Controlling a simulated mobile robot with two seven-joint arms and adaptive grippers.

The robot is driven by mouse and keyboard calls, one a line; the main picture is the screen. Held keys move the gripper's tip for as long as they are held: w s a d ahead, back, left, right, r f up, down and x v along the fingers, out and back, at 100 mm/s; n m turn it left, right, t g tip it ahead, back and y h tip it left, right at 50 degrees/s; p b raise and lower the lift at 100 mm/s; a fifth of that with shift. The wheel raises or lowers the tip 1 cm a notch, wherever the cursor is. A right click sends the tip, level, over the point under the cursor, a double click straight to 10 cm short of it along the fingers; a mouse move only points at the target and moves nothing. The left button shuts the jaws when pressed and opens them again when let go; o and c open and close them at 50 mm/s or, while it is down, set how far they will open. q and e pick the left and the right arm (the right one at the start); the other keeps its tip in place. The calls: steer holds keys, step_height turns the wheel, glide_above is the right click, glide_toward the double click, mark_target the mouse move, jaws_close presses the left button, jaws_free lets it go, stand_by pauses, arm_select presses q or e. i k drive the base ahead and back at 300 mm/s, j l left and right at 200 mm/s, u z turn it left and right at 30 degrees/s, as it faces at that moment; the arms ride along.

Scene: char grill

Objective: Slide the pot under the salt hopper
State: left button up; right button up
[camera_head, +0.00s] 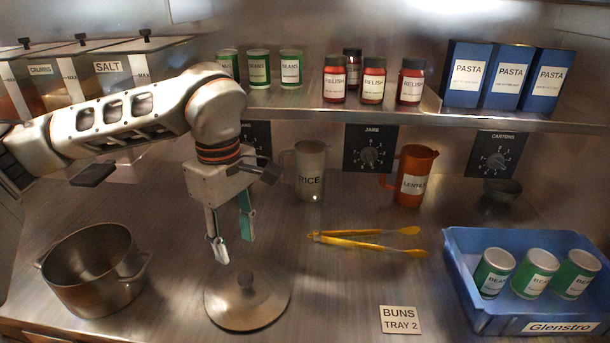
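The metal pot (70,284) stands upright and uncovered on the steel counter at the lower left. Its inside looks empty, and a handle shows on its right side. The salt hopper (150,63), with a SALT label and a black knob on top, stands at the back left and is partly hidden behind my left arm. A dark flat piece (92,174) juts out below the hoppers. My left gripper (233,243) points down, fingers apart and empty, above a round metal lid (246,306) to the right of the pot. My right gripper is not in view.
Yellow tongs (365,241) lie mid-counter. A RICE pitcher (310,172) and an orange LENTILS pitcher (415,176) stand behind. A blue crate (462,285) with cans is at right. The counter between the pot and the hoppers looks clear.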

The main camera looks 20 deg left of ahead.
mark_target(97, 271)
steer(key=k, duration=1)
